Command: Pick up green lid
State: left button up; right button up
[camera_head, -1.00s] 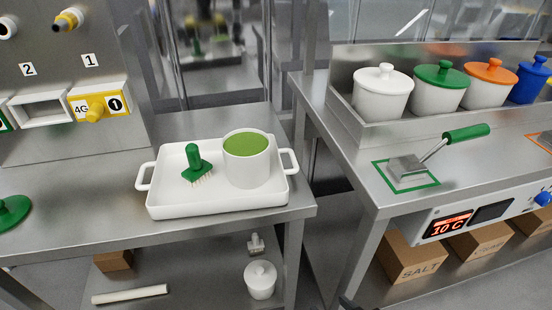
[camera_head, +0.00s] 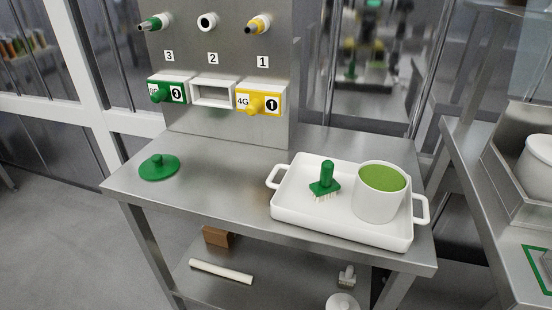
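The green lid (camera_head: 159,168) is a flat round disc with a small knob on top. It lies on the left part of the steel table (camera_head: 215,185), with bare table around it. Neither of my grippers shows in the head view.
A white tray (camera_head: 300,215) at the table's right holds a white pot (camera_head: 378,200) with green contents and a green brush (camera_head: 325,180). A panel with nozzles and numbered green and yellow dispensers (camera_head: 258,101) stands behind. A second steel counter (camera_head: 465,160) is at right.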

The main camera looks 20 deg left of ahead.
aim_at(159, 167)
jog(key=z, duration=2.9)
jog(key=k, duration=2)
jog(key=u, duration=0.2)
